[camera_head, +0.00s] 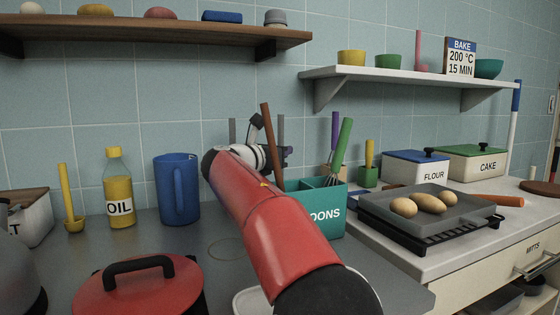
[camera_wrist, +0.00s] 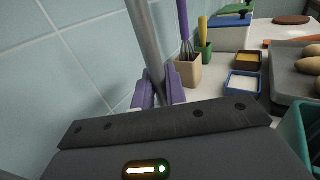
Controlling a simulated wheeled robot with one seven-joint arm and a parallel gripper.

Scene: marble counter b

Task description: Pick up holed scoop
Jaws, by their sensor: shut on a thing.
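My gripper, with purple fingers (camera_wrist: 158,90), is shut on a long grey handle (camera_wrist: 146,40) in the wrist view. This handle looks like that of the holed scoop; its holed end is hidden behind my gripper body, so I cannot see the holes. In the head view my gripper (camera_head: 287,155) is partly hidden behind my red arm, near the wall above the counter. The grey handle (camera_head: 281,127) stands roughly upright there.
A teal SPOONS holder (camera_head: 325,214) with brown- and green-handled utensils stands right beside my arm. A blue jug (camera_head: 178,190), an oil bottle (camera_head: 119,190) and a red pot (camera_head: 140,290) are left. A tray (camera_head: 425,222) holds several potatoes. Shelves hang above.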

